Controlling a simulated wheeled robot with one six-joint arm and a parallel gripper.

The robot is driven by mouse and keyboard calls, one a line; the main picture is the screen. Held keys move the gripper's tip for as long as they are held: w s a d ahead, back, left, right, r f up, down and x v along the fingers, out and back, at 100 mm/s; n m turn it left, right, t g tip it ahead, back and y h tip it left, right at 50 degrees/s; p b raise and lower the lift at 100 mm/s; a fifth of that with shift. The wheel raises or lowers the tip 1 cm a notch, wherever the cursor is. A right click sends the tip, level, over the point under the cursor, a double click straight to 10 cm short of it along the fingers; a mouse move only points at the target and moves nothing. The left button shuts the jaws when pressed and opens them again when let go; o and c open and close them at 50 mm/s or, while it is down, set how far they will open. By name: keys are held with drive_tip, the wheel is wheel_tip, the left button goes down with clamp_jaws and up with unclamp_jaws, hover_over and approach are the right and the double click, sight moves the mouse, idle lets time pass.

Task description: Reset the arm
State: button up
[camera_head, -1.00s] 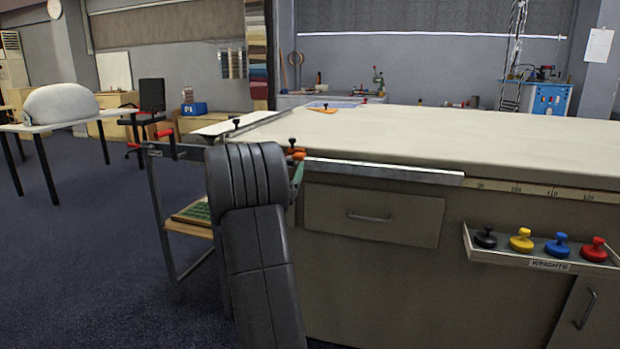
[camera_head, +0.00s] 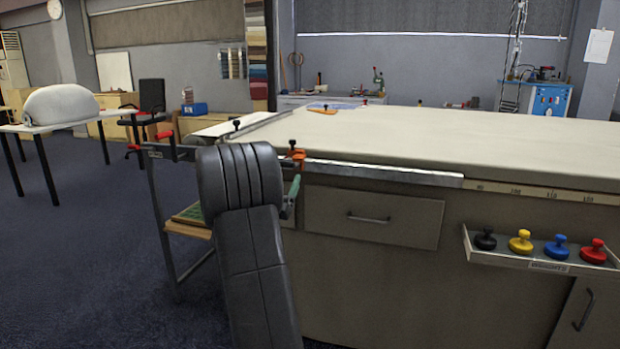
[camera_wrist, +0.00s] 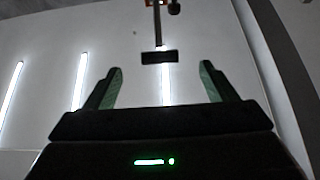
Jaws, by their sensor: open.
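My gripper (camera_wrist: 161,70) is open in the wrist view, its two green fingers well apart with nothing held between them. The wrist view faces upward. In the head view my dark arm stands in front of the table's left corner and hides most of the gripper; a green finger (camera_head: 293,190) shows at its right side. An orange clamp (camera_head: 297,155) with a black knob sits at the table corner just above that finger. In the wrist view a dark rod with a flat plate (camera_wrist: 159,57) appears beyond the fingertips, apart from them.
The long cloth table (camera_head: 430,140) has a drawer (camera_head: 372,218) in front. A tray of weights (camera_head: 540,262) juts out at right. A side frame with red-handled clamps (camera_head: 165,135) stands left of my arm. Open floor (camera_head: 80,260) lies farther left.

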drive_tip(key=x, duration=0.5)
drive_tip(key=shift+w+d+r+b, duration=0.1)
drive_tip(key=shift+b, duration=0.25)
drive_tip(key=r+p, duration=0.1)
drive_tip(key=w+r+p, duration=0.2)
drive_tip(key=shift+d+r+p, duration=0.3)
drive_tip(key=shift+r, duration=0.1)
drive_tip(key=shift+w+d+r+p, duration=0.25)
drive_tip(key=shift+w+r+p, duration=0.2)
drive_tip(key=shift+p, duration=0.35)
drive_tip(key=shift+w+r+p, duration=0.1)
drive_tip(key=shift+w+p, duration=0.2)
drive_tip(key=shift+p, duration=0.05)
